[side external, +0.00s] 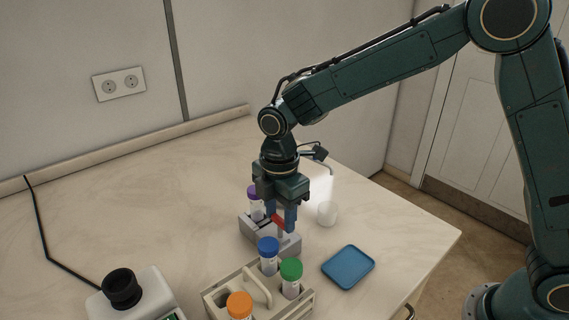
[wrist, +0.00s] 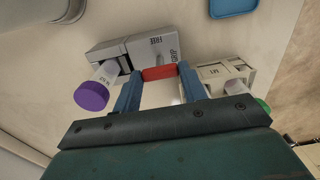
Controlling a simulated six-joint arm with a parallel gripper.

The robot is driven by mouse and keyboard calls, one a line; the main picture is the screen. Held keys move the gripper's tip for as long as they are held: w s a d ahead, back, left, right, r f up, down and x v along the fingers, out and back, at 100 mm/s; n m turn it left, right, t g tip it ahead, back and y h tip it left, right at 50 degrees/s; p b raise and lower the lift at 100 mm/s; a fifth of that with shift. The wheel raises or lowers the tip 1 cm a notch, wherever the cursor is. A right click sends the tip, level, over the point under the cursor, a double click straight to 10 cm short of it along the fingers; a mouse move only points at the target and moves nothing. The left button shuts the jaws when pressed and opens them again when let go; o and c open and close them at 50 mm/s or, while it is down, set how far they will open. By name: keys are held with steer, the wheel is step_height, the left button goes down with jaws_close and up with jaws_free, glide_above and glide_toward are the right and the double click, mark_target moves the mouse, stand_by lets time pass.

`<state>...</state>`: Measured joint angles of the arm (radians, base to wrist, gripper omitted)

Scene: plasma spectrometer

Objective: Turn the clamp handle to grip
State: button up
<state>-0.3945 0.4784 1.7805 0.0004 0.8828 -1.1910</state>
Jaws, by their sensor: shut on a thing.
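The clamp is a grey block (wrist: 132,48) with a red handle (wrist: 158,73). In the side view, my gripper (side external: 282,218) points down over the grey clamp block (side external: 289,246), and a bit of the red handle (side external: 279,222) shows between the fingers. A purple-capped tube (side external: 254,196) stands at the clamp's far end; it also shows in the wrist view (wrist: 92,94).
A beige rack (side external: 213,300) close in front of the clamp holds blue-, green- and orange-capped tubes. A blue tray (side external: 348,267) lies right of it. A small white cup (side external: 327,213) stands right of my gripper. A black-knobbed device (side external: 122,289) sits front left.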

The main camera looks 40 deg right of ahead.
steer(key=o, duration=1)
steer(key=shift+r, duration=0.15)
step_height(320, 180, up, 14)
steer(key=shift+f, duration=0.15)
stand_by(0.5)
step_height(320, 180, up, 8)
glide_above(280, 219)
stand_by(1.1)
stand_by(0.3)
